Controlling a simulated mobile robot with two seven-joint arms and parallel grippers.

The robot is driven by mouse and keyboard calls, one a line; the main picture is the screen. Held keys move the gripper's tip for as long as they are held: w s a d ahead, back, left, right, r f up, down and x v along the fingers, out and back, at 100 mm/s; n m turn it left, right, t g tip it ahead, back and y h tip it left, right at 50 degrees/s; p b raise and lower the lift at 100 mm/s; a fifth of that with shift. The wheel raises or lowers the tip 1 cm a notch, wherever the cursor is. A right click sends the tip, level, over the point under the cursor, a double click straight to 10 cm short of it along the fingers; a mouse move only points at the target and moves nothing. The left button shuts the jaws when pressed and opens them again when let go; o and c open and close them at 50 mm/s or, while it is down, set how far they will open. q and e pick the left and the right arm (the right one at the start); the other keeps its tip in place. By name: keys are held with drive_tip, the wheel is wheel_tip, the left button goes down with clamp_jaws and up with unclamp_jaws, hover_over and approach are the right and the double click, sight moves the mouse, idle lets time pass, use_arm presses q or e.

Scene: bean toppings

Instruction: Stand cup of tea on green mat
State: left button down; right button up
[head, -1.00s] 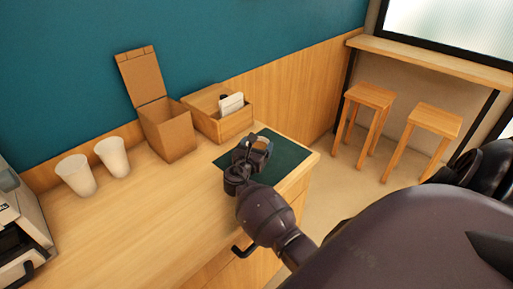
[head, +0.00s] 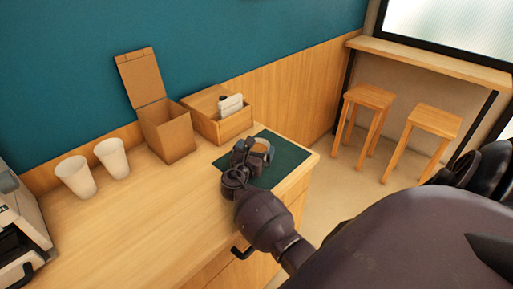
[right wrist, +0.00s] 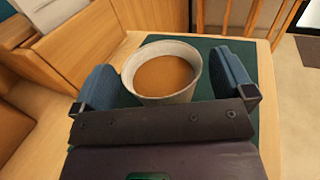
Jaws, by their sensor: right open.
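The cup of tea (right wrist: 163,72) is a pale cup full of brown tea. It stands upright on the green mat (right wrist: 252,60) in the right wrist view. In the head view the cup (head: 262,147) shows just past my gripper, on the green mat (head: 287,157). My right gripper (head: 252,154) is open, and its fingers sit apart on either side of the cup in the right wrist view (right wrist: 168,84). Gaps show between both fingers and the cup there. My left gripper is not in view.
An open cardboard box (head: 168,135) and a wooden holder (head: 225,122) stand behind the mat. Two white cups (head: 76,177) are further left, beside a machine (head: 18,225). The counter's right edge is close to the mat. Two stools (head: 368,100) stand beyond.

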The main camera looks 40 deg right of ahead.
drive_tip(key=v, duration=1.1)
idle(0.3)
